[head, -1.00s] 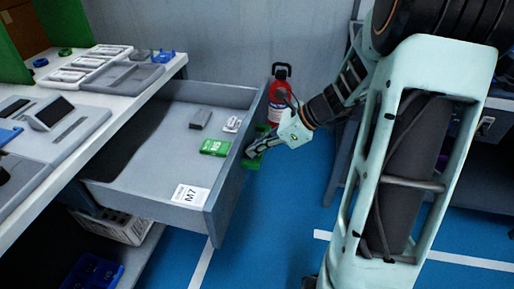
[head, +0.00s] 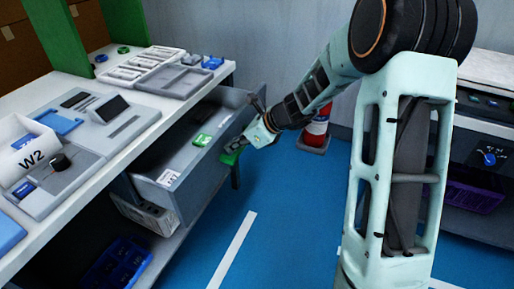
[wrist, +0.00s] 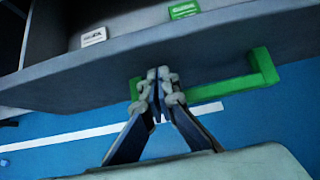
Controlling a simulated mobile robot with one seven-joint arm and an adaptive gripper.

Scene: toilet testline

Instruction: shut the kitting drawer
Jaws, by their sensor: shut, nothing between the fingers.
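The grey kitting drawer (head: 155,192) is partly open beneath the white workbench. Its front panel (wrist: 220,47) crosses the wrist view, with a green bar handle (wrist: 264,68) on the outer face. My gripper (head: 231,148) is outside the drawer front, beside the handle. In the wrist view, my gripper (wrist: 158,76) is shut and empty, its fingertips at the front panel, seemingly touching it, left of the handle's right end. A green box (head: 202,139) lies inside the drawer near the front. The fingers hide part of the handle.
The workbench (head: 100,172) carries trays, a device and a W2 bin (head: 28,158). A red extinguisher (head: 316,130) stands by the back wall. The blue floor in front is clear.

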